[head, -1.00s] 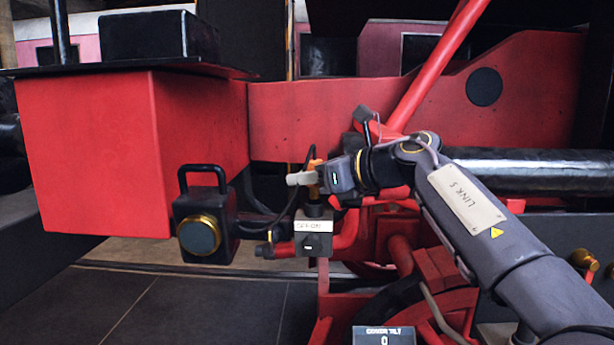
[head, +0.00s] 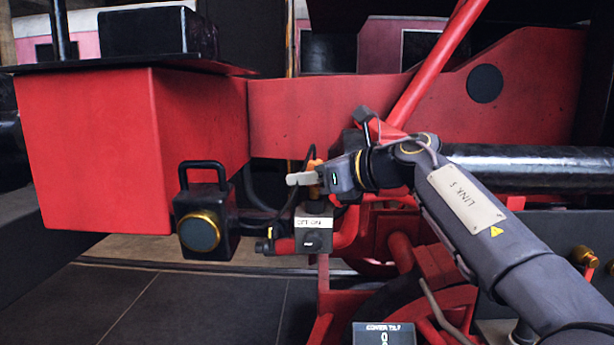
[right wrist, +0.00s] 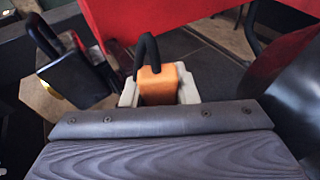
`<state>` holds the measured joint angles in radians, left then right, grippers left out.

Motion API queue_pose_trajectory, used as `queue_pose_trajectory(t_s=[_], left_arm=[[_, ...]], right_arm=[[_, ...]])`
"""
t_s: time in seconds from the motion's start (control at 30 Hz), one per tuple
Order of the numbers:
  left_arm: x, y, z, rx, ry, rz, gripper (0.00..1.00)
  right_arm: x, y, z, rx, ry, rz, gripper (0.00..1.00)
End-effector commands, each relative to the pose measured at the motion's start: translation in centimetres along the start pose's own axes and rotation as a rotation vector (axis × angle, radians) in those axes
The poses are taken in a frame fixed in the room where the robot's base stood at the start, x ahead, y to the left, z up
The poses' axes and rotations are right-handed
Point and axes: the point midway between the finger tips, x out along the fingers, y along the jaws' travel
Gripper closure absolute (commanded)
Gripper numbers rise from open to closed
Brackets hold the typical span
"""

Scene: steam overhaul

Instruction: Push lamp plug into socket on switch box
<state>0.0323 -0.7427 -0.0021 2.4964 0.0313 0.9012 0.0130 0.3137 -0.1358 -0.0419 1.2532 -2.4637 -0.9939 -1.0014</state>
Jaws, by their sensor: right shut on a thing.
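My right gripper (head: 304,179) is shut on the orange lamp plug (head: 316,166), just above the switch box (head: 313,240). The plug also shows in the right wrist view (right wrist: 157,85), between pale fingers, with a black cable leaving its top. The grey switch box has a white label and a knob on its front. A dark round socket (head: 317,207) on its top sits right below the plug. Whether the plug's lower end is in the socket I cannot tell. The black lamp (head: 213,248) with a brass-ringed lens hangs left of the box. My left gripper is not in view.
A large red box (head: 95,150) stands at the left, joined to a red frame beam (head: 300,118). Red pipes and rods surround the switch box. A dark horizontal cylinder (head: 530,170) lies behind my right arm. Dark floor tiles are clear at lower left.

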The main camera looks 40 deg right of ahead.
Motion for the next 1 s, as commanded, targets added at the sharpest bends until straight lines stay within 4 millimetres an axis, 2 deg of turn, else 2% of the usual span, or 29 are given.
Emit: queue_pose_trajectory(t_s=[1.0], left_arm=[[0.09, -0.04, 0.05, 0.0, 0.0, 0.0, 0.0]], right_arm=[[0.22, 0.0, -0.9, 0.0, -0.001, 0.0, 1.0]])
